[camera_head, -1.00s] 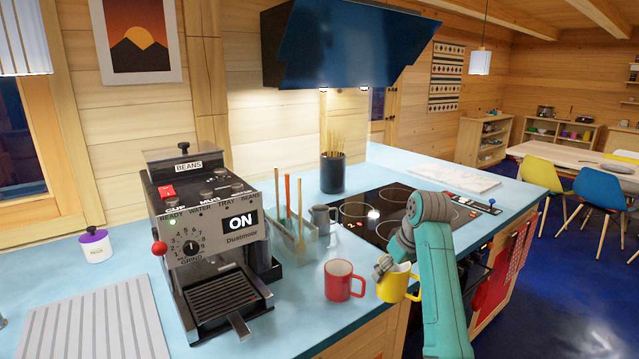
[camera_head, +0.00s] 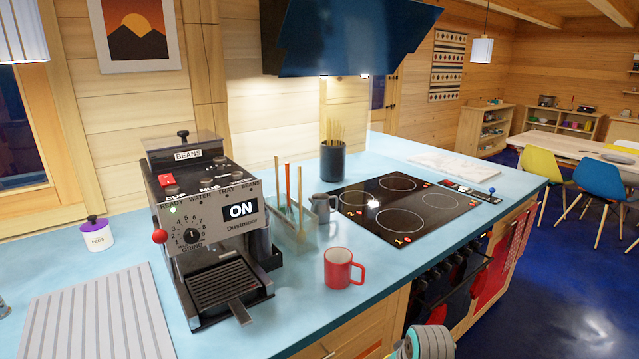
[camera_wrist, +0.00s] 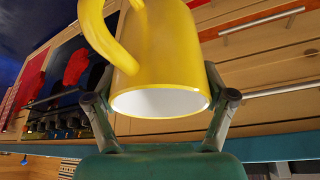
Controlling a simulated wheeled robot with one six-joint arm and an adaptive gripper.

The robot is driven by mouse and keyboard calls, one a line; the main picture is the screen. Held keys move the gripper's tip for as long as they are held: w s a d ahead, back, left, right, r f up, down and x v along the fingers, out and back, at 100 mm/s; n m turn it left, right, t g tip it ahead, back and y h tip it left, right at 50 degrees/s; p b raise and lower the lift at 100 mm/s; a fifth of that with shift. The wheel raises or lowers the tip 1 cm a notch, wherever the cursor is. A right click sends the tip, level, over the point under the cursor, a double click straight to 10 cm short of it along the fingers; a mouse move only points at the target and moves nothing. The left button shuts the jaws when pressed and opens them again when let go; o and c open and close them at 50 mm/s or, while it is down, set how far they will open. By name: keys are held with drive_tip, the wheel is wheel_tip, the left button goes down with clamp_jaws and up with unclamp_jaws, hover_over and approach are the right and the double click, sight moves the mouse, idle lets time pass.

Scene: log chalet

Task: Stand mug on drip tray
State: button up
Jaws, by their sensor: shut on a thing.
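My gripper (camera_wrist: 162,98) is shut on a yellow mug (camera_wrist: 170,50) in the wrist view, one finger on each side. That view appears upside down, with the mug's white-lined opening toward the picture's bottom and its handle at upper left. Neither the mug nor my gripper shows in the head view, where only a bit of my arm is at the bottom edge. The dark slatted drip tray (camera_head: 222,289) is at the base of the coffee machine (camera_head: 205,225). The tray is bare.
A red mug (camera_head: 343,268) stands on the blue counter right of the drip tray. A grey jug (camera_head: 323,208) and a stirrer holder (camera_head: 292,238) stand behind it. A black hob (camera_head: 400,208) is further right. A ribbed mat (camera_head: 95,318) lies left of the machine.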

drive_tip(key=s+f+m, duration=0.1)
drive_tip(key=s+f, duration=0.5)
drive_tip(key=f, duration=0.2)
drive_tip(key=s+f+m+h, duration=0.1)
drive_tip(key=s+f, duration=0.5)
drive_tip(key=f, duration=0.3)
drive_tip(key=shift+s+f, duration=0.15)
drive_tip(key=shift+f, duration=0.1)
